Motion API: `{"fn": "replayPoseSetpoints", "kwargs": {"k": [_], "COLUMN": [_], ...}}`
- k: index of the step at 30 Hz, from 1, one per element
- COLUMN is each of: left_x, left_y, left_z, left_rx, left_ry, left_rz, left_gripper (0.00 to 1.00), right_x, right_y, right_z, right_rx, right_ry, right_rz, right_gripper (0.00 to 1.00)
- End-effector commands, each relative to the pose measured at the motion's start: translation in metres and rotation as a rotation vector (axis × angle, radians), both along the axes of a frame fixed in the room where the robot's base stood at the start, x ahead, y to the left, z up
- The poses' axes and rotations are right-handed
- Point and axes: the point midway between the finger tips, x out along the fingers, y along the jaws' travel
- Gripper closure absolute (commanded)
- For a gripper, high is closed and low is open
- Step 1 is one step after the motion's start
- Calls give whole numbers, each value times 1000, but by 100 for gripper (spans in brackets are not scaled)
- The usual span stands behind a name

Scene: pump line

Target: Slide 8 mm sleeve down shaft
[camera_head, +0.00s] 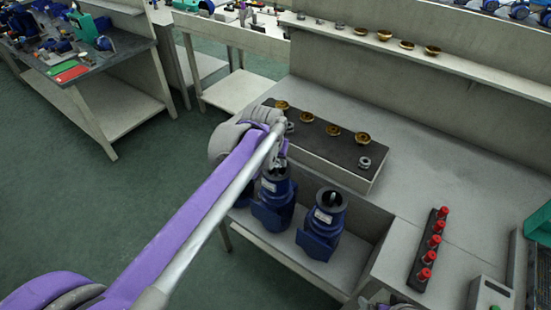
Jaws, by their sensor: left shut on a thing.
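My left gripper (282,160) is over the left blue pump (273,198), pointing down at its open top. It is shut on a small metal piece, probably the sleeve, mostly hidden by the fingers and wrist. I cannot tell whether the sleeve is around the shaft or above it. The left pump's shaft is hidden too. The right blue pump (322,224) stands upright beside it, with a short light shaft tip (332,198) showing in its dark round top. Only a sliver of grey parts, possibly my right arm, shows at the bottom edge; no right fingertips show.
A dark-topped raised block (345,160) behind the pumps carries several brass impellers and grey metal rings. A black strip with red-capped items (428,250) lies at right. A shelf (450,62) holds more brass parts. The bench right of the block is clear.

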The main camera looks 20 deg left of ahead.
Motion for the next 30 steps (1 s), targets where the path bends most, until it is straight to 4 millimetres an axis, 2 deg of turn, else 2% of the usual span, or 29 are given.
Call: {"fn": "replayPoseSetpoints", "kwargs": {"k": [10,11,15,17,26,30], "left_x": [0,0,0,0,-1,-6], "left_y": [0,0,0,0,0,0], "left_z": [-2,-2,-2,-2,0,13], "left_rx": [0,0,0,0,0,0], "left_ry": [0,0,0,0,0,0], "left_rz": [0,0,0,0,0,0], "left_gripper": [100,58,33,25,25,25], "right_x": [0,0,0,0,0,0], "right_y": [0,0,0,0,0,0], "right_z": [-1,-1,-1,-1,0,2], "right_rx": [0,0,0,0,0,0], "right_ry": [0,0,0,0,0,-1], "right_rz": [0,0,0,0,0,0], "right_gripper": [0,0,0,0,0,0]}}
